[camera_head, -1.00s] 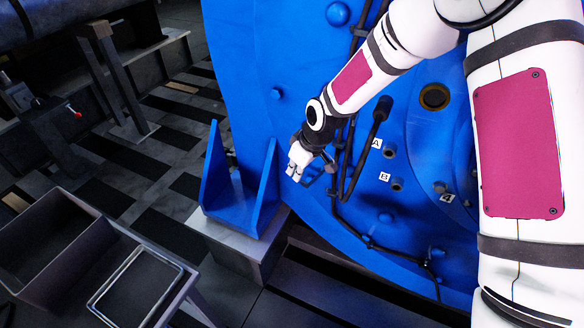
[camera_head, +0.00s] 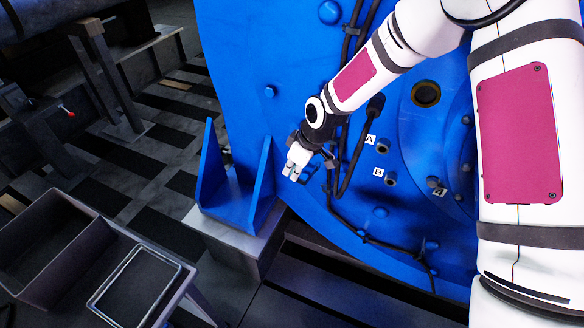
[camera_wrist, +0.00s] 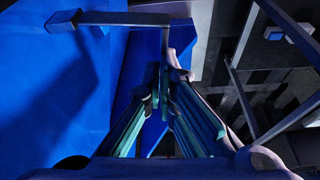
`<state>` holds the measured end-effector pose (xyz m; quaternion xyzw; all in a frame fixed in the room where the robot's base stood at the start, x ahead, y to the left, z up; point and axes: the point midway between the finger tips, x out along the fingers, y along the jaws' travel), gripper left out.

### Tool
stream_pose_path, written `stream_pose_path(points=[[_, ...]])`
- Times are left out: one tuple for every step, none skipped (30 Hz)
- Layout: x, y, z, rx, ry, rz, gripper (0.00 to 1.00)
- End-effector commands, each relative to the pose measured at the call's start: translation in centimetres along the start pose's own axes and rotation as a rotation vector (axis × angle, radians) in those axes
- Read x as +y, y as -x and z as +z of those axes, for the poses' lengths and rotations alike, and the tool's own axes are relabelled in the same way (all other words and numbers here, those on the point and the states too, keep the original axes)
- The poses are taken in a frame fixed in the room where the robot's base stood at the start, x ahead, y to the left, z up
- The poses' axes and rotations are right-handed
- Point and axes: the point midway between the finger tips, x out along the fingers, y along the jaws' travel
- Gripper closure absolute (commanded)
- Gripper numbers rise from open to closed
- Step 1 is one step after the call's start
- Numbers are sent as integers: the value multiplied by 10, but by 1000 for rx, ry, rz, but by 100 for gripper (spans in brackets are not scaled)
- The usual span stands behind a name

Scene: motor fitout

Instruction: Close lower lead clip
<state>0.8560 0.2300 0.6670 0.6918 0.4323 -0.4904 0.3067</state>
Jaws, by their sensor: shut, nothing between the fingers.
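My gripper (camera_head: 292,173) is at the lower left of the blue motor housing (camera_head: 385,225) in the head view, fingers pointing down and left. In the wrist view my gripper (camera_wrist: 167,88) has its fingers together, with nothing held between them. Black leads (camera_head: 348,170) run down the housing just right of the gripper. A small dark part, possibly the lower lead clip (camera_head: 331,160), shows beside the gripper, partly hidden. Whether the clip is open or shut cannot be told.
A blue upright bracket (camera_head: 262,185) stands on a grey block close left of my gripper. Ports marked A (camera_head: 370,140) and B (camera_head: 378,171) are on the housing to the right. A grey bin (camera_head: 50,250) and tray (camera_head: 135,287) stand at lower left.

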Motion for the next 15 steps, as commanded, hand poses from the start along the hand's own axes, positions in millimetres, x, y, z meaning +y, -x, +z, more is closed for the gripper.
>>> stream_pose_path(points=[[-1, 2, 2, 0, 22, -11, 100], [-2, 2, 4, -1, 39, -17, 100], [-3, 3, 5, -1, 65, -27, 100], [-4, 3, 7, -1, 85, -34, 100], [-4, 4, 8, 0, 106, -41, 100], [-7, 5, 10, -1, 107, -39, 100], [-8, 5, 11, -2, 106, -39, 100], [-8, 6, 13, -2, 106, -38, 100], [-9, 6, 15, -1, 105, -37, 100], [-9, 7, 16, -1, 105, -37, 100], [-10, 7, 18, -1, 105, -37, 100], [-11, 8, 20, -2, 104, -37, 100], [-11, 8, 21, -2, 104, -38, 100], [-11, 9, 23, -2, 104, -38, 100], [-12, 9, 24, -2, 103, -37, 100]])
